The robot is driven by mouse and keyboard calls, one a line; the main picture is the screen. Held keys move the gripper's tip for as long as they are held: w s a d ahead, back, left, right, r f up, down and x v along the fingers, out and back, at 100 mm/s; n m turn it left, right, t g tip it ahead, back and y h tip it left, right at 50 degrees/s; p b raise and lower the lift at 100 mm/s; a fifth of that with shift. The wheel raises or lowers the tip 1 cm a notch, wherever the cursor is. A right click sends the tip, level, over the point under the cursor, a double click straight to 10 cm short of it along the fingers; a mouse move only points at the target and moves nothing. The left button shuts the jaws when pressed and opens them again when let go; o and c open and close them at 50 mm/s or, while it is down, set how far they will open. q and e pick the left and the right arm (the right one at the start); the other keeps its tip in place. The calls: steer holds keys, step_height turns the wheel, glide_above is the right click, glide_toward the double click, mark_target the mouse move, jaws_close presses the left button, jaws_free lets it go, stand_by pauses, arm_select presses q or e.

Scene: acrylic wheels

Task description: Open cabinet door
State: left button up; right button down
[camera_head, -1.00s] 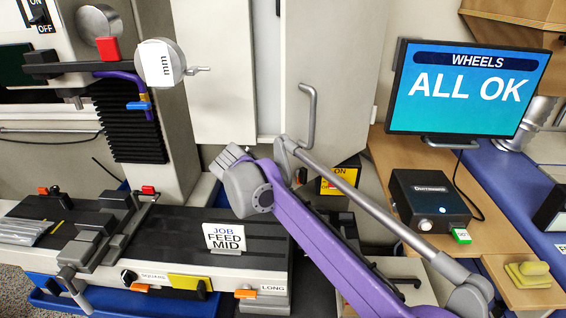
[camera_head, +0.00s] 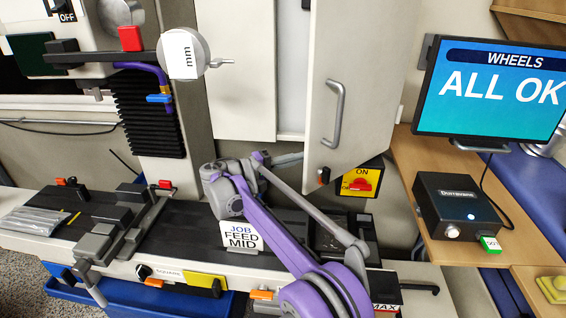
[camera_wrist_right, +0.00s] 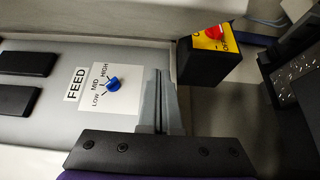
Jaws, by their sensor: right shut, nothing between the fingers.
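The cabinet door (camera_head: 372,65) is a pale panel that stands ajar, with its free left edge out in front of the cabinet's fixed panel (camera_head: 238,70). A grey bar handle (camera_head: 334,114) is on it near that edge. My right gripper (camera_head: 290,159) is at the door's lower left edge, below and left of the handle. Its tips seem hidden behind the door, and I cannot tell whether it touches. In the right wrist view its fingers (camera_wrist_right: 159,103) are together, with nothing between them. My left gripper is not in view.
A yellow box with a red switch (camera_head: 360,183) is below the door. The wrist view shows a FEED panel with a blue knob (camera_wrist_right: 114,85). A JOB FEED MID card (camera_head: 240,234) stands on the machine bed. A monitor (camera_head: 492,95) and a black box (camera_head: 456,206) are at right.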

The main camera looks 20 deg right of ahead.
mark_target(319, 165)
steer(key=s+d, duration=0.4)
stand_by(0.6)
steer(key=shift+s+d+t, duration=0.1)
steer(key=shift+s+t, duration=0.3)
steer(key=shift+s, duration=0.05)
steer(key=s+d+n+t+p, duration=0.1)
steer(key=s+d+n+t, duration=0.1)
steer(key=s, duration=0.6)
steer(key=s+d+n+t+y, duration=0.1)
steer(key=s+d+t, duration=0.3)
steer(key=s, duration=0.5)
steer(key=shift+d+n+t+p, duration=0.35)
steer(key=shift+d+n, duration=0.55)
steer(key=shift+d, duration=0.5)
steer(key=shift+w+a, duration=0.1)
